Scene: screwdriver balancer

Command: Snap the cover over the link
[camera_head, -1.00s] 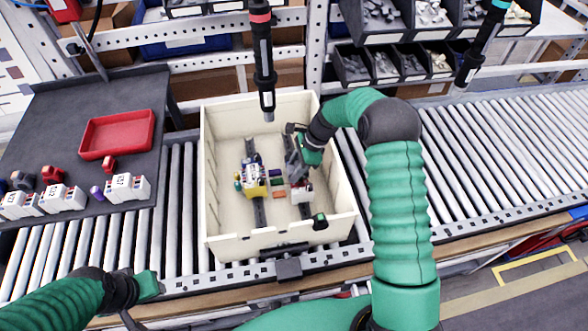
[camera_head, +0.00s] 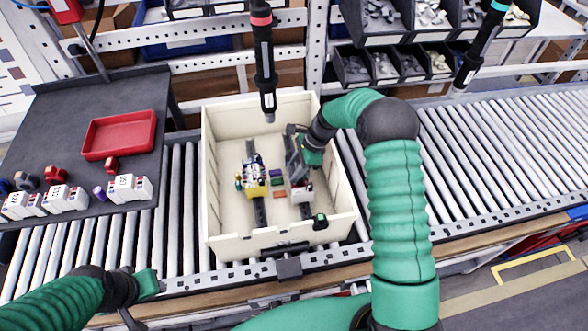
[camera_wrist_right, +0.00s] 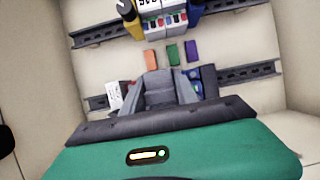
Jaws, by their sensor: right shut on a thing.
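My right gripper (camera_head: 297,178) is inside the cream crate (camera_head: 230,238), low over the right-hand rail. In the right wrist view its grey fingers (camera_wrist_right: 170,92) are shut on a part they mostly hide; I cannot tell whether it is the cover. White modules (camera_head: 302,194) sit on that rail beside the fingers. A yellow-and-white terminal block (camera_head: 255,178) sits on the left-hand rail. Between the rails lie small orange (camera_wrist_right: 151,60), green (camera_wrist_right: 172,54) and purple (camera_wrist_right: 192,51) pieces; I cannot tell which is the link. My left gripper (camera_head: 147,283) is outside the crate; its jaw opening is unclear.
The crate stands on a roller conveyor (camera_head: 480,160). Its walls surround my right gripper. A black screwdriver (camera_head: 264,60) hangs over the crate, another (camera_head: 475,60) at right. A grey side table (camera_head: 70,110) holds a red tray (camera_head: 118,135) and white modules (camera_head: 128,188).

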